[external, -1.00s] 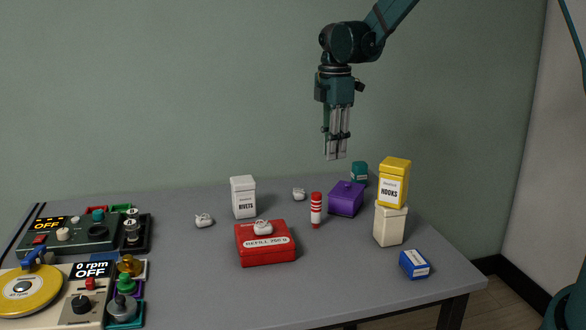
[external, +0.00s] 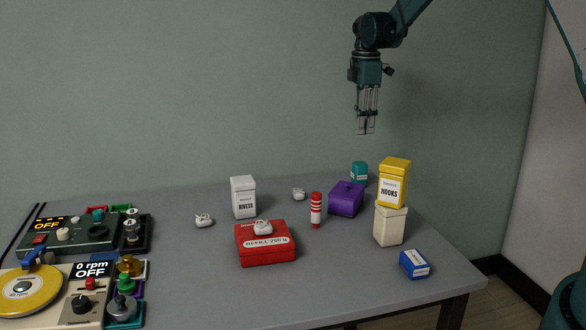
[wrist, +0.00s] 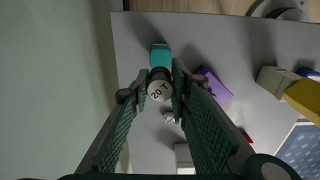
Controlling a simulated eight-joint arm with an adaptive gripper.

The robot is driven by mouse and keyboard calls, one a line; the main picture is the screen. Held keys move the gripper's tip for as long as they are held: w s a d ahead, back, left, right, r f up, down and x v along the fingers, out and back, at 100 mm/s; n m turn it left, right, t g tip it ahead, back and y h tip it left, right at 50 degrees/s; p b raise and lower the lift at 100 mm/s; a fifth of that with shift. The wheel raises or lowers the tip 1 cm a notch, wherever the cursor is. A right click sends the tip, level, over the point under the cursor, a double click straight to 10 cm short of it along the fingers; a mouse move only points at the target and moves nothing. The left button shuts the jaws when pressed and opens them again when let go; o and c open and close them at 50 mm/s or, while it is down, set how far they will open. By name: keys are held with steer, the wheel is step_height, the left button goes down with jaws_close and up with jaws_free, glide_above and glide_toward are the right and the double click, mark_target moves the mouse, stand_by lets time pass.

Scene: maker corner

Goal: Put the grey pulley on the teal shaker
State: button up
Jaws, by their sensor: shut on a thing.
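The grey pulley (wrist: 160,90), a round piece with "20T" on its face, is held between the fingertips of my gripper (wrist: 157,85) in the wrist view. In the external view my gripper (external: 366,129) is high above the back of the table, and the pulley is too small to make out there. The teal shaker (external: 359,171) stands at the table's back right, behind the purple box. In the wrist view the teal shaker (wrist: 160,54) shows just above the pulley, partly hidden by it. The gripper is above the shaker and apart from it.
A purple box (external: 346,199) stands in front of the shaker. A yellow hooks box (external: 394,183) sits on a cream box (external: 390,224) to the right. A striped red cylinder (external: 316,210), a red refill box (external: 266,244) and a white rivets box (external: 243,197) stand farther left.

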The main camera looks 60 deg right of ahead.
glide_above(360, 163)
steer(key=shift+f, duration=3.1)
steer(key=shift+f, duration=0.15)
steer(key=shift+f+b, duration=0.3)
steer(key=shift+f, duration=1.45)
steer(key=shift+f, duration=0.15)
steer(key=o, duration=0.7)
steer(key=shift+o, duration=0.2)
steer(key=shift+r, duration=0.2)
step_height(360, 163, up, 12)
steer(key=shift+p, duration=0.35)
